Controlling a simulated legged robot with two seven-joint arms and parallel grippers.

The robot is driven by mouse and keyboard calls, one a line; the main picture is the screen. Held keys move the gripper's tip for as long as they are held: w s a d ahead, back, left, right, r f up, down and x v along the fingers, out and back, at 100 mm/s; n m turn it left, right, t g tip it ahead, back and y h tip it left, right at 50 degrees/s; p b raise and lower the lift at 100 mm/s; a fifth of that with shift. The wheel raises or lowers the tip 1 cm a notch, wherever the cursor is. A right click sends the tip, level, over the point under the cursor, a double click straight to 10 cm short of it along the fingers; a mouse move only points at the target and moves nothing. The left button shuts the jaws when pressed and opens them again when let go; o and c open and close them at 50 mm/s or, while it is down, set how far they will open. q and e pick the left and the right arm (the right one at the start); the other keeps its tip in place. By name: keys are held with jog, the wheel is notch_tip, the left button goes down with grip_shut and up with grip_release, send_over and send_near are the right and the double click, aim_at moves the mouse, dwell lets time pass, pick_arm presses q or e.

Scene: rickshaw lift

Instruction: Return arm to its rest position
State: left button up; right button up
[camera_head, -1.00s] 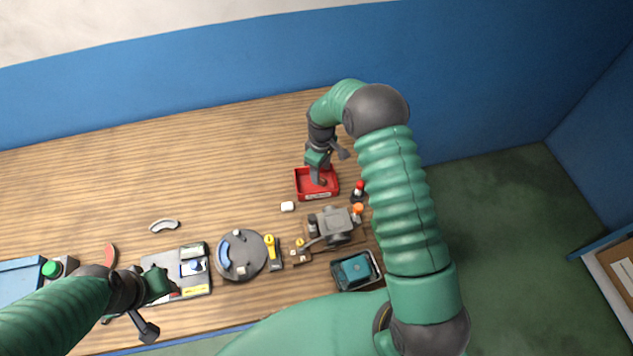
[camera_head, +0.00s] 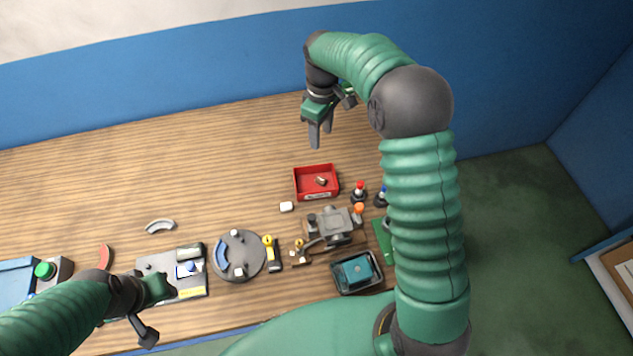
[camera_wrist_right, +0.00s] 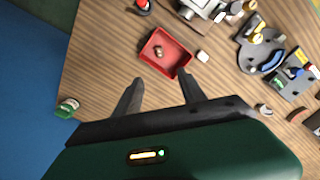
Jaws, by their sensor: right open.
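My right gripper (camera_head: 321,133) is raised above the table, behind the red tray (camera_head: 299,190) in the head view. Its fingers are apart and nothing is between them. In the right wrist view the right gripper (camera_wrist_right: 158,88) also shows open and empty, with the red tray (camera_wrist_right: 180,72) beyond the fingertips. A small brass-coloured part (camera_head: 321,181) lies in the tray. My left gripper (camera_head: 166,287) is low over the grey board (camera_head: 160,262) at the left; its fingers are too small to read.
A round grey fixture (camera_head: 239,268), a yellow tool (camera_head: 272,252), a grey machine (camera_head: 335,227) and a black bin (camera_head: 340,287) with a teal item stand along the front. A green-capped jar (camera_wrist_right: 67,107) shows in the wrist view. The table's back left is clear.

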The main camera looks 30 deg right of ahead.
jog(key=s+a+f+m+t, duration=0.1)
jog(key=s+a+f+m, duration=0.1)
jog(key=s, duration=0.8)
jog(key=s+a+f+m+t, duration=0.1)
jog(key=s+a+m, duration=0.3)
jog(key=s, duration=0.6)
jog(key=a+f, duration=0.1)
jog(key=a, duration=0.1)
jog(key=shift+s+a+t, duration=0.3)
jog(key=shift+a, duration=0.15)
